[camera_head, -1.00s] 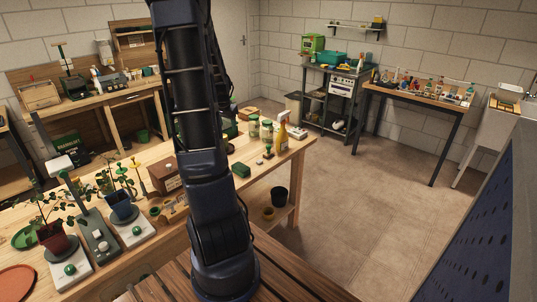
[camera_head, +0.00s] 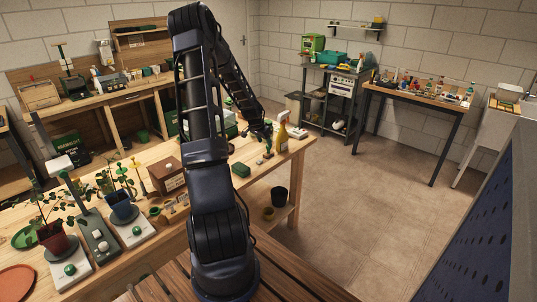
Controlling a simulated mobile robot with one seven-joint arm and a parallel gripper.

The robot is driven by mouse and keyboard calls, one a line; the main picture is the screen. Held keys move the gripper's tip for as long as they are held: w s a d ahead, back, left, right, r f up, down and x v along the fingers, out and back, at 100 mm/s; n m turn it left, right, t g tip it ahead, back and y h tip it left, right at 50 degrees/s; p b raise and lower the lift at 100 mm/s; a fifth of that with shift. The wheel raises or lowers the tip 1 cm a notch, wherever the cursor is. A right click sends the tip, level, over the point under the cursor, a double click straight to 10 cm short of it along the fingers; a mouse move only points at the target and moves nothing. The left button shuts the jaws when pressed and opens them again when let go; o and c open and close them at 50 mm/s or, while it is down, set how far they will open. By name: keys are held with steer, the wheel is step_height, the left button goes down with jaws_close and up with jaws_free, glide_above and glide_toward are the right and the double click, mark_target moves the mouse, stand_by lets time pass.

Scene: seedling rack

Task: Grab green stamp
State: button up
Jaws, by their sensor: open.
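A small green-topped item (camera_head: 268,154) stands near the far right end of the long wooden bench (camera_head: 155,153); it looks like the green stamp, but it is too small to be sure. My gripper (camera_head: 265,141) is open and hangs just above and behind it, pointing down. I cannot tell whether they touch. Its fingers are dark and small in this view. A flat green block (camera_head: 241,169) lies nearer on the bench, left of that item.
A wooden box (camera_head: 168,176), potted plants (camera_head: 56,238) and a scale (camera_head: 129,231) stand on the left part of the bench. Jars behind my forearm are partly hidden. The floor (camera_head: 370,220) to the right is clear.

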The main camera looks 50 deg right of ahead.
mark_target(269, 150)
steer(key=x, duration=0.8)
steer(key=shift+s+d, duration=0.15)
steer(key=shift+d, duration=0.05)
steer(key=shift+c, duration=0.2)
steer(key=c, duration=1)
